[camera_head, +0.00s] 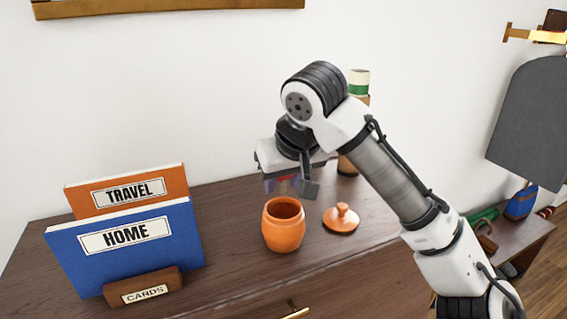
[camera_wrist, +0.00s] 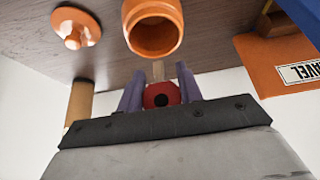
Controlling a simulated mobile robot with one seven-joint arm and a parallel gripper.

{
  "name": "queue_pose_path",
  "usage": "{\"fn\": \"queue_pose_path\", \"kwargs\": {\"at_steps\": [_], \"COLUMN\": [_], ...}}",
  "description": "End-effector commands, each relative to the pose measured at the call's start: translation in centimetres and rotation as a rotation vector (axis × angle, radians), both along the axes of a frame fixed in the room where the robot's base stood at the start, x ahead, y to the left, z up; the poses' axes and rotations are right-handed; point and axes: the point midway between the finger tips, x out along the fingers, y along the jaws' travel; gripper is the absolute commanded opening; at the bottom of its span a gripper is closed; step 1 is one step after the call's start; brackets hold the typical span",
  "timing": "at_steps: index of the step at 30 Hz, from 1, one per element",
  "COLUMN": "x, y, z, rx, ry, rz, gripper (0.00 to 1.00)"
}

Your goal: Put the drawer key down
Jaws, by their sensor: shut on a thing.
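My gripper (camera_head: 287,184) is above the dark wooden cabinet top, just over and slightly behind the open orange jar (camera_head: 284,225). In the wrist view its two purplish fingers (camera_wrist: 159,88) are shut on the drawer key (camera_wrist: 151,91). The key has a red round head with a dark centre and a short tan shaft pointing away from the gripper, toward the jar's side of the view. The jar's open mouth also shows in the wrist view (camera_wrist: 154,27). In the head view the key is mostly hidden by the gripper.
The orange lid (camera_head: 341,219) lies right of the jar. A cork-coloured cylinder (camera_head: 347,165) stands behind my arm. Left are the orange TRAVEL (camera_head: 170,176) and blue HOME (camera_head: 124,262) folders with a CARDS holder (camera_head: 166,283). Bare wood (camera_head: 230,235) lies between folders and jar.

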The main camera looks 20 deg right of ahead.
Motion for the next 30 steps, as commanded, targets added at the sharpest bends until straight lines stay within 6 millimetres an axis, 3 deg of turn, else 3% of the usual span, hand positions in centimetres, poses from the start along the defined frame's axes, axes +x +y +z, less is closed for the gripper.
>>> {"fn": "queue_pose_path", "kwargs": {"at_steps": [9,21,22,27,30], "x": [0.0,0.0,0.0,0.0,0.0], "y": [-0.1,0.0,0.0,0.0,0.0], "z": [-2.7,-3.0,-3.0,-3.0,-3.0], "rx": [0.0,0.0,0.0,0.0,0.0], "ry": [0.001,0.0,0.0,0.0,0.0], "rz": [-0.001,-0.001,-0.001,-0.001,-0.001], "gripper": [0.14,0.14,0.38,0.6,0.61]}}
